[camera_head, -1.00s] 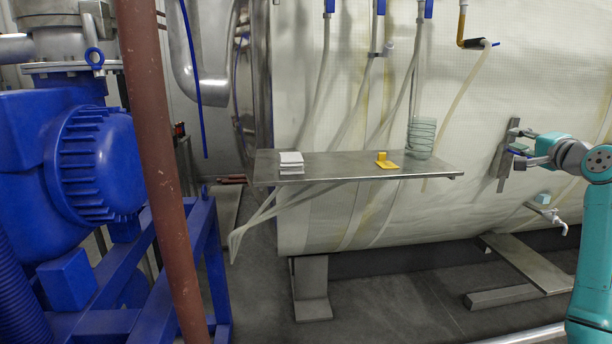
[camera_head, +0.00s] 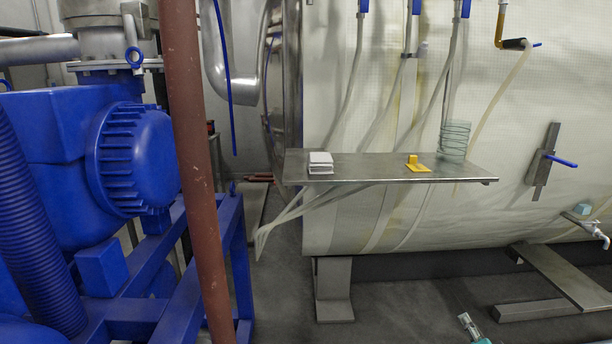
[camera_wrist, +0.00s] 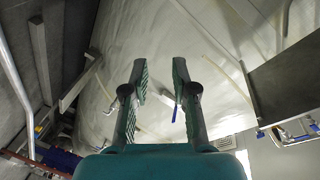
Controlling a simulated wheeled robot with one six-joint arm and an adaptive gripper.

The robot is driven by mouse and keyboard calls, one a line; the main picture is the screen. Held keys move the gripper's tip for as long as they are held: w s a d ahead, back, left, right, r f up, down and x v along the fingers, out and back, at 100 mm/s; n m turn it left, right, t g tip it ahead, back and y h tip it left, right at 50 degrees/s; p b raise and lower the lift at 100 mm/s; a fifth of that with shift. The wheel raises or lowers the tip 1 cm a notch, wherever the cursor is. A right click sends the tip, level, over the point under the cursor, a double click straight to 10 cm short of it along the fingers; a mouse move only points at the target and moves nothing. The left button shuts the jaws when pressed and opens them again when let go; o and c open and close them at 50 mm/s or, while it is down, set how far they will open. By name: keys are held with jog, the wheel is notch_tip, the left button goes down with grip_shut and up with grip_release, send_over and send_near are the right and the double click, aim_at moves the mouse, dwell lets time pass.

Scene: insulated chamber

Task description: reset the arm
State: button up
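My gripper (camera_wrist: 160,80) shows in the wrist view with its two fingers spread apart and nothing between them. Behind the fingers is the pale curved wall of the chamber (camera_wrist: 120,35). In the head view only a small teal and grey part of my arm shows at the bottom edge, right of centre.
A blue-handled lever (camera_head: 545,158) and a tap (camera_head: 590,229) are at right. A brown pipe (camera_head: 198,170) and blue machine (camera_head: 60,150) stand left.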

jog(key=s+a+f+n, duration=0.2)
jog(key=s+a+f, duration=0.3)
jog(key=s, duration=0.4)
jog(key=s+a+f+n+g, duration=0.1)
jog(key=s+a+f, duration=0.35)
jog(key=s, duration=0.55)
jog(key=s+a+f+n, duration=0.2)
jog(key=s+a+f, duration=0.3)
jog(key=s, duration=0.4)
jog(key=s+a+r+n, duration=0.2)
jog(key=s+r, duration=0.1)
jog(key=s, duration=0.5)
jog(key=s+a+r+n+y, duration=0.1)
jog(key=s+a+r+n, duration=0.2)
jog(key=s, duration=0.5)
jog(key=s+a+r+n+y, duration=0.1)
jog(key=s+r, duration=0.3)
jog(key=s, duration=0.4)
jog(key=shift+s+a+r+n, duration=0.4)
jog(key=shift+a+n, duration=0.25)
jog(key=shift+n, duration=0.15)
